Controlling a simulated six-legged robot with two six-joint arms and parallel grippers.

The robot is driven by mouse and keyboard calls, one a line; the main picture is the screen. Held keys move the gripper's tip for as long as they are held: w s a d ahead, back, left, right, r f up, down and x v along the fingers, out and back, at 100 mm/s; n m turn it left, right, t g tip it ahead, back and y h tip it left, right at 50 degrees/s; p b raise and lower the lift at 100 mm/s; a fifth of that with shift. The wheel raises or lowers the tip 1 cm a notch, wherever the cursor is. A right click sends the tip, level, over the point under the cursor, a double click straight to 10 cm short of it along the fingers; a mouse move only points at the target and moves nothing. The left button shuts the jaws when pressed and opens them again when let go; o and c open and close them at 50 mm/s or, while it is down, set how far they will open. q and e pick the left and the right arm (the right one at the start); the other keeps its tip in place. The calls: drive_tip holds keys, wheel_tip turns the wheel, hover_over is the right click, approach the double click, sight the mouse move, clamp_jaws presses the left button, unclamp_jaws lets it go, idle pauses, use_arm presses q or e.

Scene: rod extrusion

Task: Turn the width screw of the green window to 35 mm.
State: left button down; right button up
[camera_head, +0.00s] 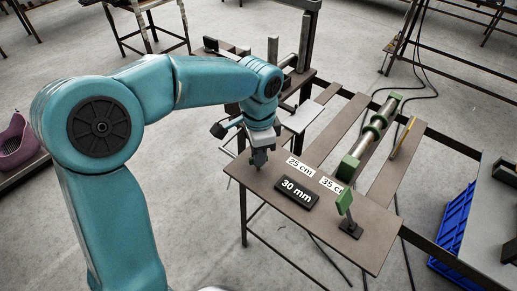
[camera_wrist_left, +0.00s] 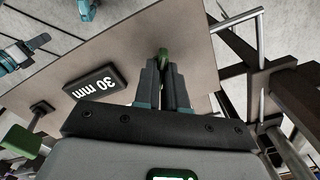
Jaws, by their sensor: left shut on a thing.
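My left gripper (camera_head: 259,160) points down at the left end of the brown bench plate (camera_head: 240,174). In the left wrist view my left gripper (camera_wrist_left: 163,82) is shut on a small green knob (camera_wrist_left: 163,54), which I take to be the width screw. Its fingers hide most of the knob. A black display (camera_head: 297,191) lies beside it and reads 30 mm; it also shows in the left wrist view (camera_wrist_left: 94,82). A teal and dark part at that view's left edge may be my right gripper (camera_wrist_left: 38,42); its jaws are too small to read.
White labels (camera_head: 301,166) read 25 cm and, partly hidden, 35 cm. A rod with green holders (camera_head: 348,168) stands to the right of the display. A yellow stick (camera_head: 404,137) lies beyond it. A blue crate (camera_head: 455,222) stands at the far right.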

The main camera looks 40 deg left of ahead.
use_arm(q)
drive_tip(key=m+p, duration=0.1)
drive_tip(key=m, duration=0.4)
drive_tip(key=shift+r+m+p, duration=0.1)
drive_tip(key=shift+m+p, duration=0.25)
drive_tip(key=shift+m, duration=0.05)
drive_tip(key=m+p, duration=0.1)
drive_tip(key=m, duration=0.4)
drive_tip(key=shift+m+p, duration=0.3)
drive_tip(key=c, duration=1.2)
unclamp_jaws()
wheel_tip(320, 180, up, 16)
drive_tip(key=shift+p, duration=0.4)
drive_tip(key=shift+s, duration=0.1)
